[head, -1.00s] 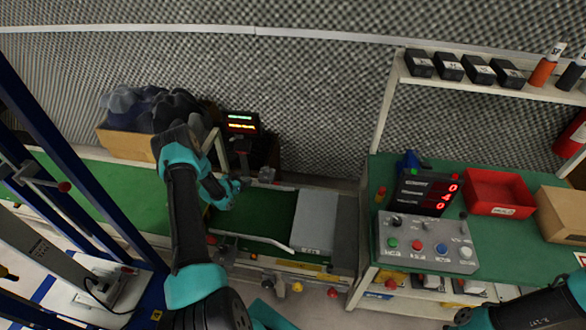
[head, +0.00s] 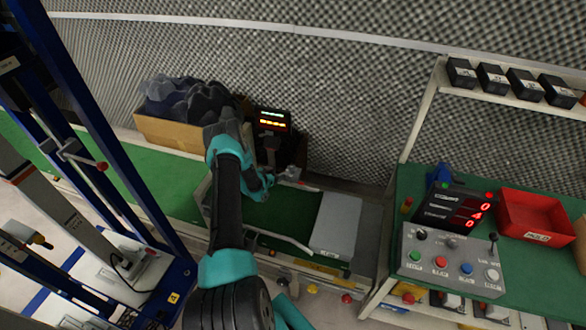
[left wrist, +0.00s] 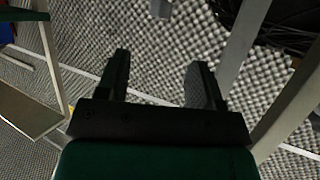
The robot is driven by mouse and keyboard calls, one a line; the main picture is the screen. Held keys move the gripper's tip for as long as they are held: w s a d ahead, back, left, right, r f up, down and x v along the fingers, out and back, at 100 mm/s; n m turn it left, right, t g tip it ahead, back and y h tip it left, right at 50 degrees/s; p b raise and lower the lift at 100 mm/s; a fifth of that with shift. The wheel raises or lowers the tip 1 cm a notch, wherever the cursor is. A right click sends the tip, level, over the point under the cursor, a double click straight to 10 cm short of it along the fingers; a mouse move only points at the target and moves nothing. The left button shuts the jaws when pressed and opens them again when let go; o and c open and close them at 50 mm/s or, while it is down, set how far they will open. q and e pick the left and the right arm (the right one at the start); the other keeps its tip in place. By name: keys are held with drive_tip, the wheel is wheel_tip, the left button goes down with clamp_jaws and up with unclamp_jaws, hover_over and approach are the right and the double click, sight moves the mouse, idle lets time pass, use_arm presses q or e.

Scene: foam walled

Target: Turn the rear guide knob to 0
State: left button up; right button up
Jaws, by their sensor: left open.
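My left gripper (head: 268,180) is over the rear part of the short green conveyor (head: 275,212). In the left wrist view its two fingers (left wrist: 162,78) are apart, with nothing between them. A small grey fitting with a reddish part (head: 291,173) stands at the conveyor's rear edge, just right of the gripper. It may be the rear guide knob, but it is too small to read a mark or setting. My right gripper is not in view.
A grey plate (head: 337,222) covers the conveyor's right end. A lit display (head: 272,121) stands behind it, and a cardboard box of dark foam (head: 180,128) is at the back left. A button panel (head: 452,262) and red bin (head: 535,213) are on the right bench. A blue frame (head: 110,150) rises at left.

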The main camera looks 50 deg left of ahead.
sight(292, 167)
use_arm(q)
drive_tip(key=x, duration=1.3)
drive_tip(key=c, duration=0.9)
